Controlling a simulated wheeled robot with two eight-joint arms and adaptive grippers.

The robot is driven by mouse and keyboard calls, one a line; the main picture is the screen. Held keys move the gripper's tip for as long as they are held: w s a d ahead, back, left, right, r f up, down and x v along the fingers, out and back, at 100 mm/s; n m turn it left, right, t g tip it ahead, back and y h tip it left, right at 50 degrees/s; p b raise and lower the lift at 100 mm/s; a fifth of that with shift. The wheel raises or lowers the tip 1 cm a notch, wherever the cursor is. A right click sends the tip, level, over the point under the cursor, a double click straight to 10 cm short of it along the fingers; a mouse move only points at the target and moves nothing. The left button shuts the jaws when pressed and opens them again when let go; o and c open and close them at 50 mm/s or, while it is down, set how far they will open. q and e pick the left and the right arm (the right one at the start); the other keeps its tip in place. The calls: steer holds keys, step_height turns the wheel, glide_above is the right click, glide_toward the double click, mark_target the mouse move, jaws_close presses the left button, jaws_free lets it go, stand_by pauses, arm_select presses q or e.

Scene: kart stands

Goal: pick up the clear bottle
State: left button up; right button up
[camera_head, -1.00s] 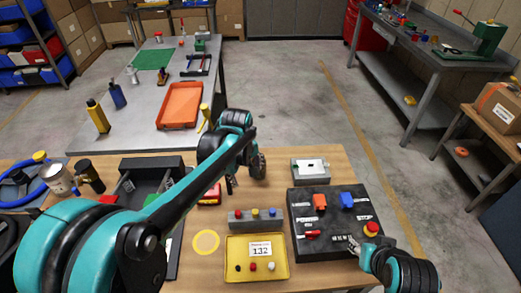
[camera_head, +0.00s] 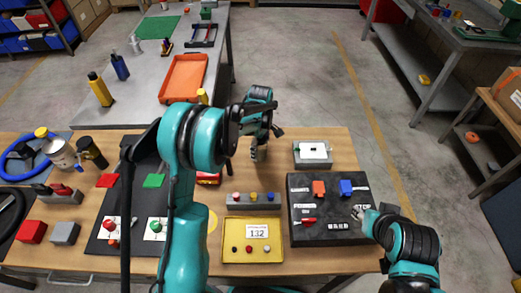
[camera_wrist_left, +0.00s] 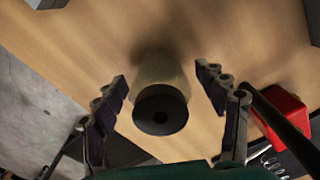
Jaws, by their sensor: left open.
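The clear bottle (camera_wrist_left: 160,78) shows in the left wrist view as a hazy, see-through body with a black cap (camera_wrist_left: 160,110), seen from above. It appears to stand upright on the wooden table. My left gripper (camera_wrist_left: 165,92) is open, with one finger on each side of the bottle and visible gaps to both. In the head view my left gripper (camera_head: 260,146) is over the far part of the table, and I cannot make out the bottle there. My right gripper (camera_head: 361,214) is at the right side of the black panel; its fingers are too small to judge.
A red block (camera_wrist_left: 288,115) lies right of the left gripper. In the head view, a yellow tray (camera_head: 233,258), a grey block with colored knobs (camera_head: 240,209), the black panel (camera_head: 308,232) and a white-topped box (camera_head: 300,161) stand nearby. A grey table (camera_head: 140,105) with an orange tray lies beyond.

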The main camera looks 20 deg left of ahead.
arm_select(q)
step_height(320, 180, down, 2)
steer(key=shift+f, duration=0.25)
steer(key=c, duration=1.3)
steer(key=shift+o, duration=0.2)
steer(key=shift+r, duration=0.1)
